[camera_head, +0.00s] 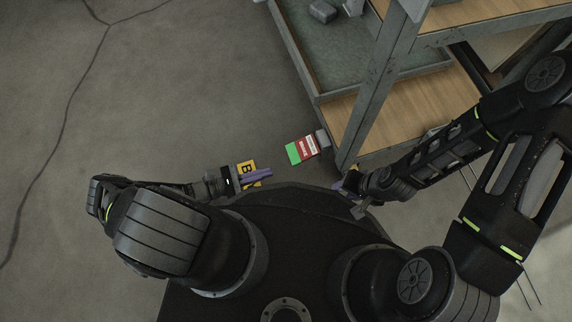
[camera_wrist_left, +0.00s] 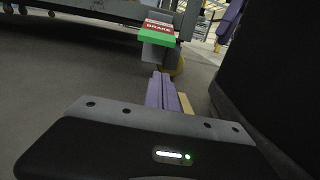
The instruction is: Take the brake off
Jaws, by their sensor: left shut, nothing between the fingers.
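The brake pedal (camera_head: 302,149) sticks out from the foot of the metal rack, with a red and white "BRAKE" label and a green end strip. In the left wrist view the brake pedal (camera_wrist_left: 158,30) is ahead of and above the fingertips. My left gripper (camera_head: 270,172) is shut and empty, its purple fingers pointing right, a little below and left of the pedal and apart from it. The left fingers also show in the left wrist view (camera_wrist_left: 163,90). My right gripper (camera_head: 345,186) is by the rack's near post; its fingers are partly hidden.
The metal rack (camera_head: 367,110) with wooden shelves and a grey tray (camera_head: 345,62) fills the upper right. Concrete floor at left is clear. A caster wheel (camera_wrist_left: 178,68) sits behind the pedal.

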